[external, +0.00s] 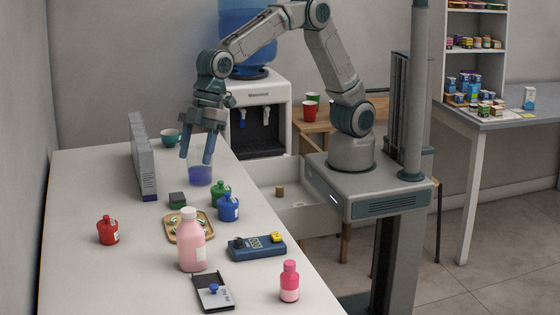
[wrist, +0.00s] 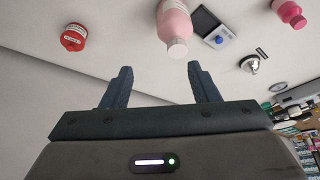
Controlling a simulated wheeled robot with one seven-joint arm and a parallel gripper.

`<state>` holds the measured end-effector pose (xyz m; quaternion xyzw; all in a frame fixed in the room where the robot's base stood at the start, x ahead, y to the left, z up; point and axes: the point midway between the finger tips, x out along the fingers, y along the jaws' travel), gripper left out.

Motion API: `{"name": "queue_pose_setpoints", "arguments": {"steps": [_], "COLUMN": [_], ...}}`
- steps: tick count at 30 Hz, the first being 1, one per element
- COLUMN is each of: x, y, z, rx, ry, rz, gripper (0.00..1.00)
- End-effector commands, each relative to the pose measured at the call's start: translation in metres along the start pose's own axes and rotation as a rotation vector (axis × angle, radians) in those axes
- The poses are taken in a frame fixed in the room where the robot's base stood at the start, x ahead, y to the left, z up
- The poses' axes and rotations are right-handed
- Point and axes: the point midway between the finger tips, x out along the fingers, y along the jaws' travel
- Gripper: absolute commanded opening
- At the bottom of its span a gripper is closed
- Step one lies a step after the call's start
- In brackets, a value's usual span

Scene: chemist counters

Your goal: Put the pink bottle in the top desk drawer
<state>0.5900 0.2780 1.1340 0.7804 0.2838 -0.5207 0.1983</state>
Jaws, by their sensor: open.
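A large pale pink bottle (external: 192,248) with a white label stands upright on the white counter, near its middle. It also shows in the wrist view (wrist: 174,20), ahead of the fingers. A smaller hot pink bottle (external: 289,283) stands at the counter's front right, and at the wrist view's top right (wrist: 289,13). My gripper (external: 196,159) is open and empty, pointing down above the counter's far part, behind the pale pink bottle and apart from it. Its fingers are spread in the wrist view (wrist: 162,85). A white drawer (external: 305,217) is pulled out right of the counter, with a small brown object (external: 280,191) inside.
Green (external: 220,190) and blue (external: 229,208) bottles, a small tray (external: 176,237) and a blue meter (external: 257,246) surround the pale pink bottle. A red bottle (external: 108,230) stands left. The counter's near left is clear.

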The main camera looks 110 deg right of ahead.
Motion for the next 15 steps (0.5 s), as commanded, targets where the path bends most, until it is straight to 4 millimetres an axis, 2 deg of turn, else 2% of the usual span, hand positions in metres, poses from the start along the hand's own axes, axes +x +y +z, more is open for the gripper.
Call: {"name": "queue_pose_setpoints", "arguments": {"steps": [1, 6, 15], "x": [-0.017, -0.058, -0.115], "y": [0.009, 0.03, 0.049], "z": [0.014, 0.065, 0.164], "rx": [0.027, 0.115, 0.285], "ry": [-0.003, -0.022, -0.05], "rz": [0.018, 0.066, 0.139], "gripper": [0.55, 0.55, 0.55]}}
